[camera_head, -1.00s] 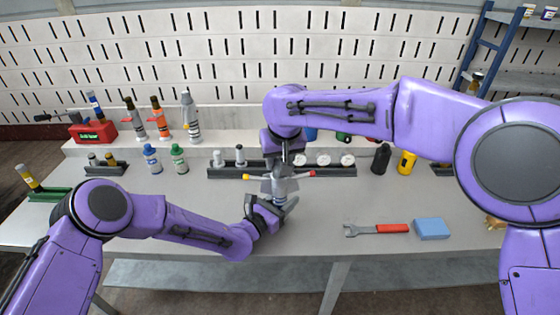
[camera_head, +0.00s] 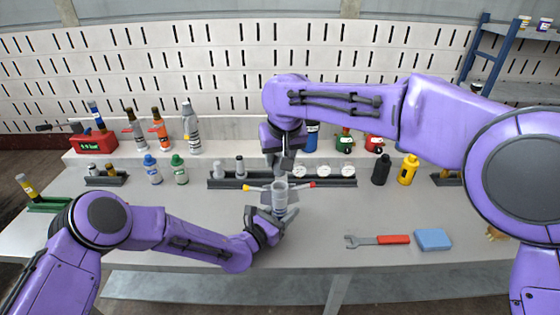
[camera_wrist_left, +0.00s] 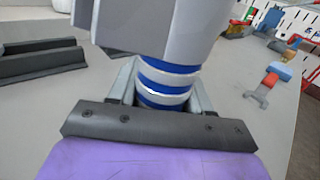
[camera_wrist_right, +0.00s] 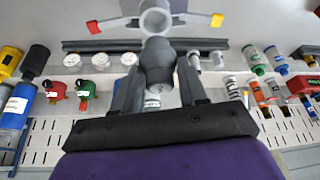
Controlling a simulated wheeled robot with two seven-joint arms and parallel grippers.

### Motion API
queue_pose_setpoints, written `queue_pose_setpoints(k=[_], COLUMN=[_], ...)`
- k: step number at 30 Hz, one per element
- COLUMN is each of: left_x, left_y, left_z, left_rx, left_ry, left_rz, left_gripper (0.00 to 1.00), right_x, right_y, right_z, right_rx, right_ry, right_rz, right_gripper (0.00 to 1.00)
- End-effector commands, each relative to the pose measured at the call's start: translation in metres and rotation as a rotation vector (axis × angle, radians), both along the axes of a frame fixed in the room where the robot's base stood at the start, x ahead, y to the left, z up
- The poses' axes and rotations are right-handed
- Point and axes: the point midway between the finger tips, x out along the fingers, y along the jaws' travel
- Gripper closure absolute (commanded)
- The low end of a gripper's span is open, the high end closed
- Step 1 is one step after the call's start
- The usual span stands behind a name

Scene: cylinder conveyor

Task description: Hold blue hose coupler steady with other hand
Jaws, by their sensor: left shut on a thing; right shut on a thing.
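The blue hose coupler (camera_head: 280,197) is a light grey upright cylinder with blue bands, an open top, and a yellow-tipped and a red-tipped lever. Its blue bands show in the left wrist view (camera_wrist_left: 165,84). My left gripper (camera_head: 277,219) is shut on its lower part, above the table. My right gripper (camera_head: 284,161) is shut on a grey cylindrical piece (camera_wrist_right: 158,63) above the coupler. In the head view the gripper mostly hides this piece. The coupler's open ring (camera_wrist_right: 142,22) shows beyond it in the right wrist view, apparently apart from it.
A dark rack (camera_head: 225,183) with grey fittings and round white-faced parts stands behind the coupler. A red-handled wrench (camera_head: 390,240) and a blue block (camera_head: 433,239) lie to the right. Bottles stand left and right. The front of the table (camera_head: 190,215) has bare room.

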Motion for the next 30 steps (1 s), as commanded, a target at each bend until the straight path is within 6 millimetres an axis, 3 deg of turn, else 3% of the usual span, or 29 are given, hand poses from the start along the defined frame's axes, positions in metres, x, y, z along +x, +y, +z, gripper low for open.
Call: queue_pose_setpoints(k=[21,27,28,30], left_x=[0.000,0.000,0.000,0.000], left_y=[0.000,0.000,0.000,0.000], left_z=[0.000,0.000,0.000,0.000], left_rx=[0.000,0.000,0.000,0.000], left_ry=[0.000,0.000,0.000,0.000], left_rz=[0.001,0.001,0.001,0.001], left_gripper=[0.88,0.88,0.45,0.22], right_x=[0.000,0.000,0.000,0.000], right_y=[0.000,0.000,0.000,0.000], right_z=[0.048,0.049,0.049,0.049], right_rx=[-0.001,0.000,0.000,0.000], right_ry=[-0.001,0.000,-0.001,-0.001], right_rz=[0.001,0.001,0.001,0.001], right_gripper=[1.00,1.00,1.00,1.00])
